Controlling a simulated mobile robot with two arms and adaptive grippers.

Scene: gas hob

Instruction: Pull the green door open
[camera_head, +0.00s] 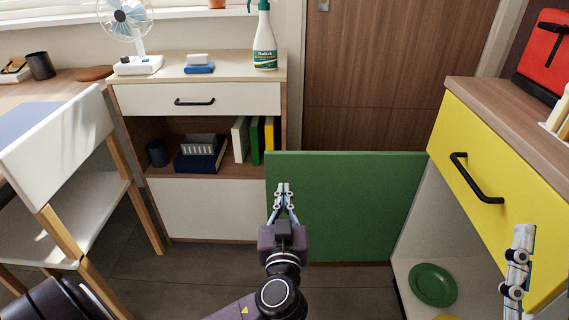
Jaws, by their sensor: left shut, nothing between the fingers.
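The green door (355,200) stands swung wide open, jutting left from the cabinet under the yellow drawer (500,190). Its inside, or flat face, fills the middle of the view and no handle shows on it. My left gripper (283,188) is shut and empty, in front of the door near its free left edge. I cannot tell whether it touches the door. My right gripper (520,240) is at the right, in front of the yellow drawer front; its fingers show edge-on and partly overlap.
The open cabinet holds a green plate (433,284) on its floor. A white drawer unit (210,208) with a shelf of books stands behind, left of the door. Grey floor (190,270) is clear between.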

